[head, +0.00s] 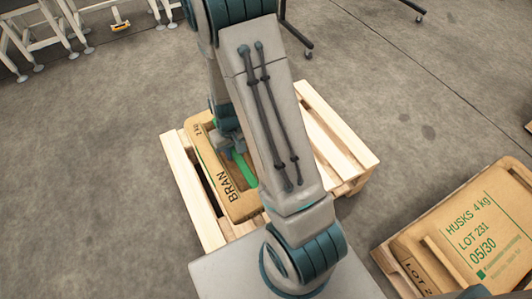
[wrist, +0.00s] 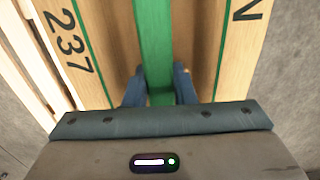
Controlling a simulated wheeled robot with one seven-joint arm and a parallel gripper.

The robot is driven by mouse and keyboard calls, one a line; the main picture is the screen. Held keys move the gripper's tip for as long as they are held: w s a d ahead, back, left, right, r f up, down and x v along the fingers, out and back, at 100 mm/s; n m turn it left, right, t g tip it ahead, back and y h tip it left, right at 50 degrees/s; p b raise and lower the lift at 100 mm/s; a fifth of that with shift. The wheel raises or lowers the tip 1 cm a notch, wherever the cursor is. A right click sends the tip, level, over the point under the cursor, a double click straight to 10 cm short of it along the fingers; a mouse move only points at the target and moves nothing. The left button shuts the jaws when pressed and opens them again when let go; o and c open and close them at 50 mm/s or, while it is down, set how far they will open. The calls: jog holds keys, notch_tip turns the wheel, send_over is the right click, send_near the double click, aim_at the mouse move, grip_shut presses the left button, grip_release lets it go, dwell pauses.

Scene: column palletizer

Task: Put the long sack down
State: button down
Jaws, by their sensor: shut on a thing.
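The long sack (head: 236,196) is tan, printed "BRAN" and "2 kg", with a green grip strip along its top. It lies lengthwise over the left part of a wooden pallet (head: 184,190). Whether it rests on the slats or hangs just above them I cannot tell. My gripper (head: 228,148) is shut on the sack's green strip; in the wrist view the fingers (wrist: 159,92) stand on either side of it. The sack (wrist: 98,40) shows there on both sides, with "237" at left. My arm hides part of the sack and the pallet's middle.
The pallet's right slats (head: 335,135) look bare. A second pallet at lower right bears a wide sack (head: 470,235) marked "HUSKS 4 kg" and another sack (head: 420,262) beside it. White metal frames (head: 65,30) stand at upper left. Open concrete floor lies around.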

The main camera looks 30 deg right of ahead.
jog(key=s+d+f+b, duration=0.2)
jog(key=s+f+b, duration=0.2)
jog(key=f+b, duration=0.65)
jog(key=w+a+f+b, duration=0.3)
jog(key=w+f+b, duration=0.1)
jog(key=w+f, duration=0.7)
jog(key=shift+w+a+f, duration=0.15)
jog(key=shift+f, duration=0.45)
jog(key=c, duration=1.6)
grip_release()
jog(key=shift+f, duration=0.25)
jog(key=o, duration=0.4)
jog(key=shift+r, duration=0.1)
